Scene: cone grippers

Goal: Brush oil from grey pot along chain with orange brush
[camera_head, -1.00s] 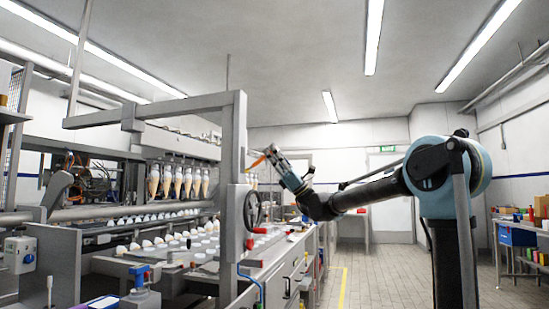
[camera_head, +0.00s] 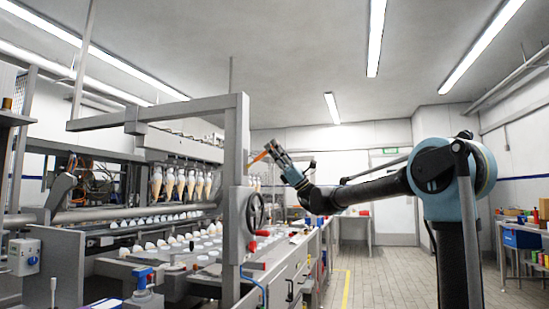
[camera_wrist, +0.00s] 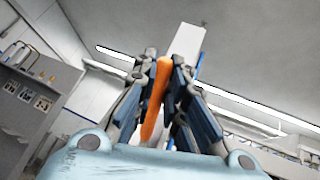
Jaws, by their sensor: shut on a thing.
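My gripper (camera_head: 270,149) is raised in the middle of the head view, on the aisle side of the machine's grey frame. It is shut on the orange brush (camera_head: 259,157), whose orange part sticks out to the left. In the wrist view the orange handle (camera_wrist: 154,105) lies between the two dark blue fingers of my gripper (camera_wrist: 163,66), slightly tilted. The brush's bristles cannot be made out. I cannot pick out the grey pot or the chain in either view.
The cone machine (camera_head: 235,180) fills the left, with a row of hanging cones (camera_head: 180,186) and a handwheel (camera_head: 255,212) near my gripper. The tiled floor (camera_head: 385,280) on the right is clear. Shelves (camera_head: 522,238) stand far right.

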